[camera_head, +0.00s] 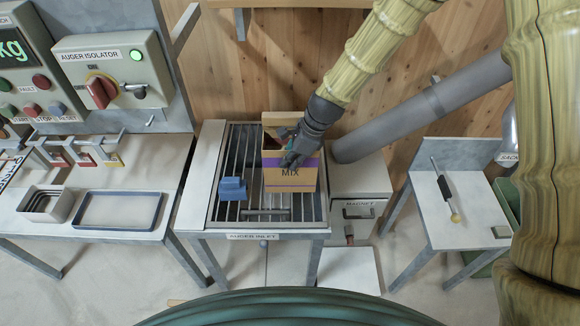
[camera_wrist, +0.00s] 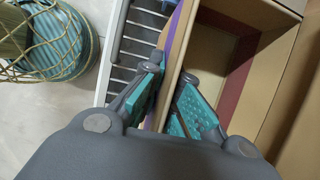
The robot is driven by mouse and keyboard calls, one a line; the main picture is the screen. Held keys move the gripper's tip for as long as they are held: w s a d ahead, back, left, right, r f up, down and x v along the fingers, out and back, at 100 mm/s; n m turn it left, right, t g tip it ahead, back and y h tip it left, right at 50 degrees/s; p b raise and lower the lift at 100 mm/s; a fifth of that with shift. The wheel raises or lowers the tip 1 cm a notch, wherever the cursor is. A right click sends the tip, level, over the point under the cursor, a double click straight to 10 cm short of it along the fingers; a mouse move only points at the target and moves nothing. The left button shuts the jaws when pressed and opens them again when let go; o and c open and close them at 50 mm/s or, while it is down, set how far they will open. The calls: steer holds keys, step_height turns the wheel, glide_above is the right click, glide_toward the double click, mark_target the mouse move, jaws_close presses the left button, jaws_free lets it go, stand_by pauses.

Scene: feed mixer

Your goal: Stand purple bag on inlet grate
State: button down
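The purple bag (camera_head: 290,180) is a tan, open-topped, box-like bag with a purple band and the word MIX. It is upright over the right part of the inlet grate (camera_head: 231,150), a frame of dark parallel bars. I cannot tell whether its base touches the bars. My gripper (camera_head: 292,150) is at the bag's upper edge. In the wrist view, its teal finger pads (camera_wrist: 168,92) lie close on either side of one bag wall (camera_wrist: 176,55), one outside and one inside, and look shut on it. The bag's underside is hidden.
A blue block (camera_head: 232,189) sits on the grate left of the bag. A grey pipe (camera_head: 425,108) slopes down behind, to the right. A magnet box (camera_head: 360,190) stands right of the grate. A blue-rimmed tray (camera_head: 118,225) and control panels are at left.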

steer(key=shift+f+p, duration=0.75)
steer(key=shift+f, duration=1)
steer(key=c, duration=1.6)
jaws_free()
steer(key=shift+c, duration=0.2)
steer(key=b+v, duration=0.3)
steer(key=v, duration=0.9)
steer(key=shift+b, duration=0.35)
